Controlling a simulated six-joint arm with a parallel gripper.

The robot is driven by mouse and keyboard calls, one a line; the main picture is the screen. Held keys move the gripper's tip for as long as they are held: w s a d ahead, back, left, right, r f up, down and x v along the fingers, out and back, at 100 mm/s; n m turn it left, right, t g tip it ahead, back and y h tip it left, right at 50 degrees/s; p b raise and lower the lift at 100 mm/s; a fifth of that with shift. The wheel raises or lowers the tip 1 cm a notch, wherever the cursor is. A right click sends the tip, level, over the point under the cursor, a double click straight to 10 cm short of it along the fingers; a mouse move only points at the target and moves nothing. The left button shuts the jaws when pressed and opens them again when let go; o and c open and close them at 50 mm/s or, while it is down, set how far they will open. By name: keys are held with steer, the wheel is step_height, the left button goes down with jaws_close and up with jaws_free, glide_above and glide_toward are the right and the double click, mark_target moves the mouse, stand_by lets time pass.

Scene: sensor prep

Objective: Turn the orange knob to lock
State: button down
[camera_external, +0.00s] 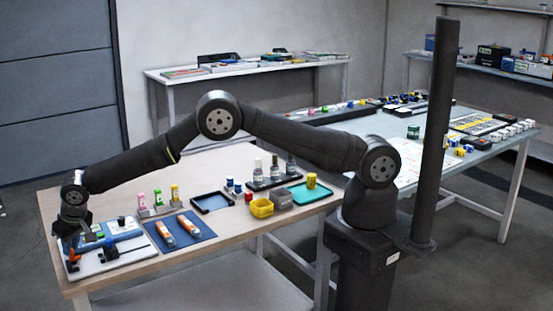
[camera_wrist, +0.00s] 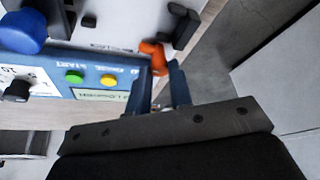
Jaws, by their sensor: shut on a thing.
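The orange knob (camera_wrist: 152,52) shows in the wrist view, beside the right end of a blue panel. My gripper (camera_wrist: 160,78) has its two fingers at the knob and is shut on it; the fingers hide part of it. In the outside view my gripper (camera_external: 77,230) is low over the left end of the device (camera_external: 135,256), which has a white base. The wrist view shows the blue panel (camera_wrist: 58,73) with a green button (camera_wrist: 106,80), a yellow button (camera_wrist: 74,77) and a small display (camera_wrist: 98,95).
A large blue knob (camera_wrist: 22,31) and a black knob (camera_wrist: 17,91) stand on the device. A blue mat (camera_external: 198,238) with two orange-and-white items lies to its right. Small bottles in a rack (camera_external: 158,209) stand behind. The table's left edge is close to my gripper.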

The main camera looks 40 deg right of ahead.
steer(key=m, duration=0.1)
steer(key=m+h, duration=0.1)
steer(key=m, duration=0.2)
steer(key=shift+s+a+t+h, duration=0.1)
steer(key=shift+a+t+h, duration=0.15)
steer(key=shift+t+h, duration=0.15)
steer(key=shift+a+m+h, duration=0.1)
steer(key=shift+m+h, duration=0.5)
steer(key=shift+m, duration=1.7)
steer(key=c, duration=1.3)
jaws_free()
steer(key=v, duration=1.7)
steer(key=shift+a+r, duration=0.25)
steer(key=shift+a, duration=0.05)
